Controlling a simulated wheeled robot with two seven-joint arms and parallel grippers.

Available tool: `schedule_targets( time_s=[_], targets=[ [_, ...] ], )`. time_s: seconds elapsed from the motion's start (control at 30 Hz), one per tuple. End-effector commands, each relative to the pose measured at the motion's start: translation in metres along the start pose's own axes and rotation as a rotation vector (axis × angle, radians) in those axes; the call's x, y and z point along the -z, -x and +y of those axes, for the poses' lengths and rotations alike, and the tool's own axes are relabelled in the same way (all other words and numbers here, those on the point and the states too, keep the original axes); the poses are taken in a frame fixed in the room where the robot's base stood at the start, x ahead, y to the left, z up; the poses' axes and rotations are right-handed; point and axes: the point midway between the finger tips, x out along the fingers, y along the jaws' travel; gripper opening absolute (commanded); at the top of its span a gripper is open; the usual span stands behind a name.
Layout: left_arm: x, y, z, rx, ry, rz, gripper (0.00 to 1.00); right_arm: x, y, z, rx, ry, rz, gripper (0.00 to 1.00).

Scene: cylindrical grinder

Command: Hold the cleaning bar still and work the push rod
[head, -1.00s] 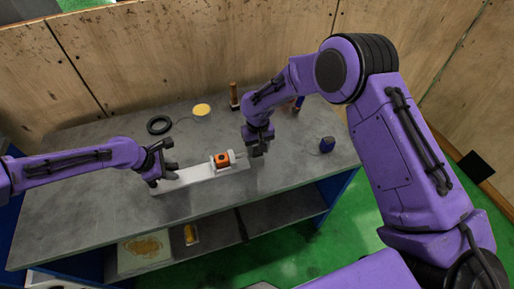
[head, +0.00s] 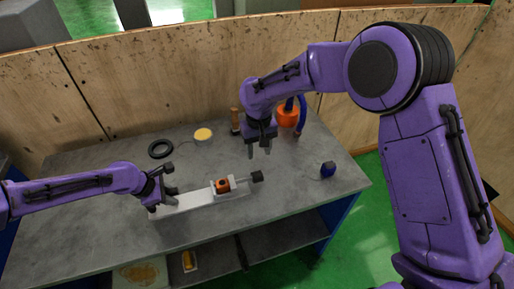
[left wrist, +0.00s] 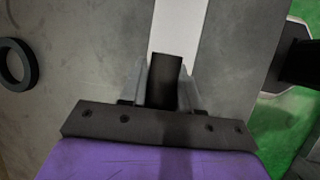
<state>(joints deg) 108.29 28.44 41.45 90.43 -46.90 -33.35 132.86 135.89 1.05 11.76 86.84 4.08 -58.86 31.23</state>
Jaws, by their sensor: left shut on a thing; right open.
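The cleaning bar is a long pale bar (head: 190,200) lying on the grey bench, with an orange block (head: 222,185) near its right end. The push rod (head: 243,180) sticks out to the right of the block and ends in a black knob (head: 257,176). My left gripper (head: 165,190) is shut on the bar's left end; the left wrist view shows the dark end piece (left wrist: 166,80) between its fingers, with the pale bar (left wrist: 179,25) running on beyond. My right gripper (head: 260,151) is open and empty, fingers pointing down, behind and above the knob, apart from it.
On the bench (head: 90,210) are a black ring (head: 161,149), a yellow disc (head: 203,134), a wooden-handled tool (head: 235,120), an orange item (head: 288,115) and a small blue item (head: 328,169). A wooden wall stands behind. The bench front is clear.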

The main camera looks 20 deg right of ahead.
Motion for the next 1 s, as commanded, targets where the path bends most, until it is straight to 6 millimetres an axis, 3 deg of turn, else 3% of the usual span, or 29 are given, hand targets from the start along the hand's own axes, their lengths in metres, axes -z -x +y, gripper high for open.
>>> schedule_targets(
  time_s=[0.03,0.07,0.13,0.17,0.43,0.53,0.8,1.0],
  targets=[
    [-0.001,-0.001,-0.001,0.001,0.003,-0.003,0.0,0.0,0.0,0.0,0.0,0.0,0.0,0.47],
    [-0.001,-0.001,-0.001,0.001,0.003,-0.003,0.35,0.0,0.0,0.0,0.0,0.0,0.0,0.47],
    [-0.001,-0.001,-0.001,0.001,0.002,-0.003,0.58,0.0,0.0,0.0,0.0,0.0,0.0,0.47],
    [-0.001,-0.001,-0.001,0.001,0.002,-0.003,0.62,0.0,0.0,0.0,0.0,0.0,0.0,0.47],
    [-0.001,0.001,0.0,0.0,0.001,-0.002,0.62,0.0,0.0,0.0,0.0,0.0,0.0,0.47],
    [-0.001,0.011,0.001,-0.001,0.001,-0.001,0.62,0.0,0.0,0.0,0.0,0.001,0.0,0.47],
    [-0.001,0.077,0.001,-0.004,0.001,-0.001,0.62,0.0,0.0,0.0,0.0,0.001,0.0,0.47],
    [-0.001,0.112,0.0,-0.002,0.001,-0.002,0.62,0.0,-0.001,0.0,0.0,0.001,0.0,0.47]
  ],
)
